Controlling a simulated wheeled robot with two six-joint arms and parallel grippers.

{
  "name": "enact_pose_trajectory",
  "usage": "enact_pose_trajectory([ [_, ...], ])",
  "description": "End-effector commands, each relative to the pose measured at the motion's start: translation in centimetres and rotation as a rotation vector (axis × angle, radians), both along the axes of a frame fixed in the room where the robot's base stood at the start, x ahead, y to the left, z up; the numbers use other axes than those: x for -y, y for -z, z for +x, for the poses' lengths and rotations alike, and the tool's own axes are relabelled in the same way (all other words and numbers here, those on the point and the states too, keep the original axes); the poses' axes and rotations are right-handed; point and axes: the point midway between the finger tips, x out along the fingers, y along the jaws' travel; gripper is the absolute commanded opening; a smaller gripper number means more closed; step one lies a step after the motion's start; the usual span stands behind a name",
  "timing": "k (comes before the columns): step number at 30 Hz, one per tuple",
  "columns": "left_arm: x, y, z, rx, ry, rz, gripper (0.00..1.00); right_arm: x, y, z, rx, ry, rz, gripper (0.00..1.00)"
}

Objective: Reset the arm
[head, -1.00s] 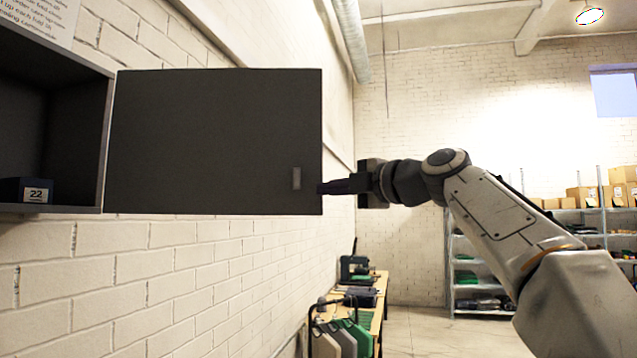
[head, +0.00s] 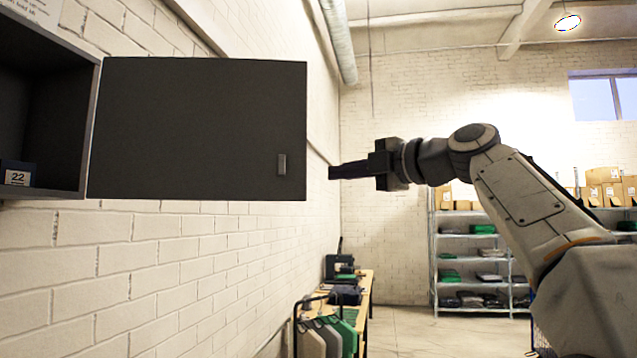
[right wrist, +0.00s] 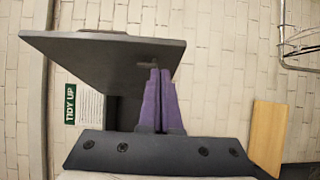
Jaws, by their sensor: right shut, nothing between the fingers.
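My right gripper (head: 333,172) is shut and empty in the head view, just right of the open cabinet door (head: 195,130), with a small gap between them. Its purple fingers (right wrist: 160,103) are pressed together in the right wrist view, where the door (right wrist: 105,58) shows beyond them. The dark door stands swung wide open, with a small handle (head: 282,164) near its lower right corner. The open cabinet (head: 78,125) is at the left edge of the head view. My left gripper is not in view.
A box labelled 22 (head: 18,174) sits in the cabinet. A workbench (head: 366,290) stands along the brick wall, with a rack of hanging garments (head: 330,335) before it. Metal shelves (head: 435,265) with boxes and folded clothes stand at the back right.

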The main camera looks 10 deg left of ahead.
Motion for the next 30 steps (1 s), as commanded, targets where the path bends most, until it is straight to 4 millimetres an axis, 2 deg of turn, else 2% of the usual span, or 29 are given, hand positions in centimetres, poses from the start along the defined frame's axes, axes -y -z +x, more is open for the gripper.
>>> enact_pose_trajectory([
  [1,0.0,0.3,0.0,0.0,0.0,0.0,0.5,1.3,0.0,0.0,0.003,0.005,0.001,0.0],
  [3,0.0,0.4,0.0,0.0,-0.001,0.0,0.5,2.6,-0.1,0.0,0.003,0.003,0.001,0.0],
  [9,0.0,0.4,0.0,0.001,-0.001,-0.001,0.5,4.9,-0.1,-0.2,0.003,0.001,0.0,0.0],
  [15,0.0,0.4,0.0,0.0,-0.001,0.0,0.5,5.4,-0.2,-0.2,0.002,-0.002,0.001,0.0],
  [20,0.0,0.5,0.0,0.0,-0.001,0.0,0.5,5.1,0.4,-0.1,-0.032,-0.002,0.01,0.0],
  [23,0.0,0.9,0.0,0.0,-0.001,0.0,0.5,4.0,2.5,0.4,-0.16,0.006,0.041,0.0],
  [25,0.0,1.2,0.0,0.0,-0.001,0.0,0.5,2.8,5.2,0.7,-0.306,0.021,0.073,0.0],
  [29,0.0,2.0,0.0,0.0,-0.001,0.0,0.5,0.1,12.1,0.4,-0.645,0.08,0.132,0.0],
  [30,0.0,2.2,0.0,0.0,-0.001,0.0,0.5,-0.7,14.4,-0.1,-0.747,0.106,0.144,0.0],
])
